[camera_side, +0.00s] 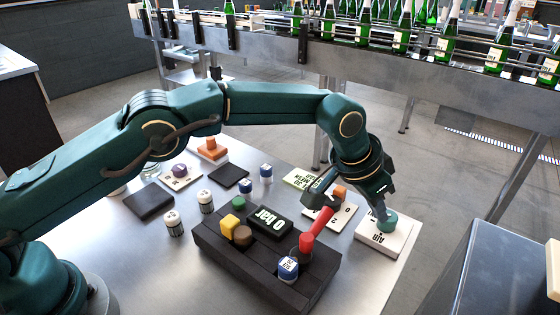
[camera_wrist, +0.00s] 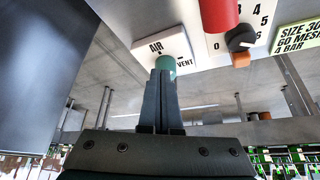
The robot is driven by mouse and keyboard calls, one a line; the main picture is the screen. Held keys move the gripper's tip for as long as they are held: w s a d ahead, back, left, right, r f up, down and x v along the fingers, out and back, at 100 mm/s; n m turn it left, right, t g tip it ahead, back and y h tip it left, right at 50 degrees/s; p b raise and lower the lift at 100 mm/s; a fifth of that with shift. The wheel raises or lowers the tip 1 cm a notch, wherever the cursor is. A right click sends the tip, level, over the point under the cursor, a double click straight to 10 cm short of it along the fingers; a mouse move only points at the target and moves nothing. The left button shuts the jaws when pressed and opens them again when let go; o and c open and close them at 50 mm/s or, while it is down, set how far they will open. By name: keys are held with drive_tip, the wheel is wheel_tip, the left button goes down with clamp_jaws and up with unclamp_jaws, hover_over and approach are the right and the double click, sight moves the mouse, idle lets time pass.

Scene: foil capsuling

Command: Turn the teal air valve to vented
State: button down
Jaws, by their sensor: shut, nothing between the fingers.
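The teal air valve (camera_side: 388,223) is a small round knob on a white block (camera_side: 380,243) at the right edge of the table. The block is printed AIR and, in the wrist view, also VENT to the right of the knob. The knob shows in the wrist view (camera_wrist: 168,64), its lower part hidden by my fingertips. My gripper (camera_side: 382,212) points down at the knob with its fingers shut together; the fingers also show in the wrist view (camera_wrist: 161,76). The tips are at the knob; I cannot tell whether they touch it. Which way the knob is set is unclear.
A numbered dial plate (camera_side: 346,217) lies behind the lever. The table edge is close on the right.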

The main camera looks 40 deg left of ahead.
sight(377, 224)
drive_tip(key=shift+f, duration=1.35)
drive_tip(key=shift+w+d, duration=0.1)
drive_tip(key=shift+w, duration=0.3)
drive_tip(key=shift+w+a, duration=0.15)
drive_tip(key=shift+a, duration=0.2)
drive_tip(key=shift+w+a, duration=0.2)
drive_tip(key=shift+a, duration=0.05)
drive_tip(key=shift+s+r, duration=0.1)
drive_tip(key=shift+s+a, duration=0.25)
drive_tip(key=shift+r, duration=2.95)
